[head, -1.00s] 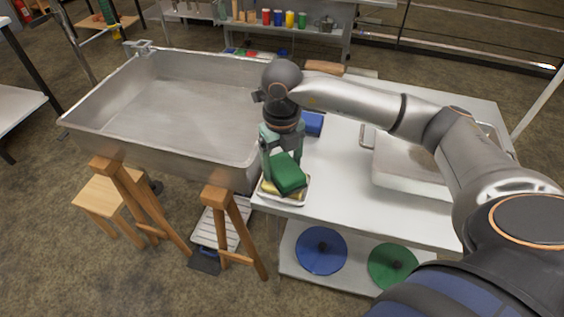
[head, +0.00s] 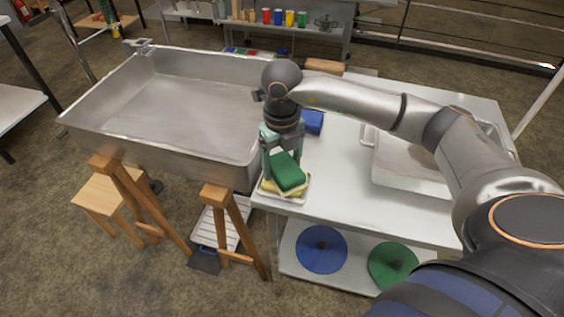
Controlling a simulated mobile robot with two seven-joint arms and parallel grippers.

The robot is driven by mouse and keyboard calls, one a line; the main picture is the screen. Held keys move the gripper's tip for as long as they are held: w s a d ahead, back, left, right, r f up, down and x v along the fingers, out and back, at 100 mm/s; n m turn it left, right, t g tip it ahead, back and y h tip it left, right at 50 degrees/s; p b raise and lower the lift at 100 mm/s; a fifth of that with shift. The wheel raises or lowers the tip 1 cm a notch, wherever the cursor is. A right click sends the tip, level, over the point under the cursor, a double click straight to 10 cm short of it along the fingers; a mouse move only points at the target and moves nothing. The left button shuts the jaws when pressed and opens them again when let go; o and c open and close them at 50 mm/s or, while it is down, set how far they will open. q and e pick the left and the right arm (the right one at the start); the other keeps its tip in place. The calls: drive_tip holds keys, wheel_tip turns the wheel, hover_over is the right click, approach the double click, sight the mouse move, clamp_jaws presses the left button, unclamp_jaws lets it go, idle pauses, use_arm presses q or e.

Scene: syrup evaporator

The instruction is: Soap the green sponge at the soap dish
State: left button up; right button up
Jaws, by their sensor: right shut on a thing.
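The green sponge (head: 286,168) is in my right gripper (head: 283,160), whose fingers point down at the near left corner of the white table. The gripper is shut on the sponge. The soap dish (head: 297,197) is a small pale tray directly below, with a yellow block (head: 270,186), likely the soap, showing under the sponge. The sponge sits at or just over the yellow block; I cannot tell whether they touch. My left gripper is not in view.
A large metal evaporator pan (head: 170,105) on wooden legs stands left of the table (head: 335,185). A blue object (head: 313,122) lies behind the gripper. A metal tray (head: 405,170) is at the right. Blue (head: 321,250) and green (head: 392,264) discs lie on the lower shelf.

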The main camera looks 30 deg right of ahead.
sight(282, 163)
idle(0.6)
drive_tip(key=shift+r+p, duration=2.55)
drive_tip(key=shift+r, duration=0.95)
